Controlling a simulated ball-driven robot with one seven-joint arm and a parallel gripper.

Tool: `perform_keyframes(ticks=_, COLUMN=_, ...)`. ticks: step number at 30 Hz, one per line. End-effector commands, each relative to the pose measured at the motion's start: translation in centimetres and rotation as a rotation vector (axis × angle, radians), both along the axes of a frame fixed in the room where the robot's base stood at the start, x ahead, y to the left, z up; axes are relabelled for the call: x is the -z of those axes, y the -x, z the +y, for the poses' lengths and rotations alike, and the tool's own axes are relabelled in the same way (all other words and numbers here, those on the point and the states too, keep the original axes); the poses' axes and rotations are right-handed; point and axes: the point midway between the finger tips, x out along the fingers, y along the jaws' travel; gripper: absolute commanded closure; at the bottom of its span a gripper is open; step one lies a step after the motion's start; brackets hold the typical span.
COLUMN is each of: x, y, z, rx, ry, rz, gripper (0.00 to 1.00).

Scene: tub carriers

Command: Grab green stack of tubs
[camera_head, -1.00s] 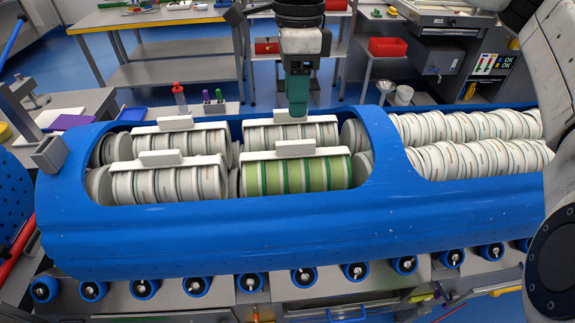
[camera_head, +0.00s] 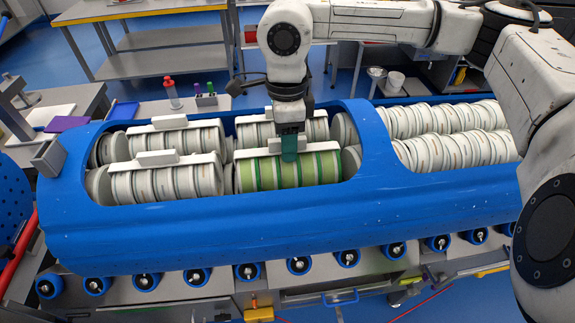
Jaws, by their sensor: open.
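The green-striped stack of tubs (camera_head: 268,174) lies on its side in the front row of the blue carrier (camera_head: 200,222), right of a white stack. A white carrier bar with a raised handle (camera_head: 262,152) sits on top of it. My gripper (camera_head: 289,157), with teal fingers, points down over the green stack, at the right part of its handle. It hides part of the handle. It is open; whether its fingers touch the handle I cannot tell.
White tub stacks with similar handles lie to the left (camera_head: 165,182) and behind (camera_head: 250,130). The carrier's blue rib (camera_head: 374,140) rises to the right, with long rows of white tubs (camera_head: 450,135) beyond it. Rollers (camera_head: 298,265) line the front below the carrier.

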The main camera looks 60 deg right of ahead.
Motion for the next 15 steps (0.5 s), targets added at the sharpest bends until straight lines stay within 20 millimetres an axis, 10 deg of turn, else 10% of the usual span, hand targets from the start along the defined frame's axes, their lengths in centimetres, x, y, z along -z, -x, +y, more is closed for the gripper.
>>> perform_keyframes(ticks=5, x=0.06, y=0.00, z=-0.01, rx=0.000, ry=0.000, rz=0.000, gripper=0.55)
perform_keyframes(ticks=15, x=0.07, y=0.02, z=-0.01, rx=0.000, ry=0.001, rz=0.001, gripper=0.87)
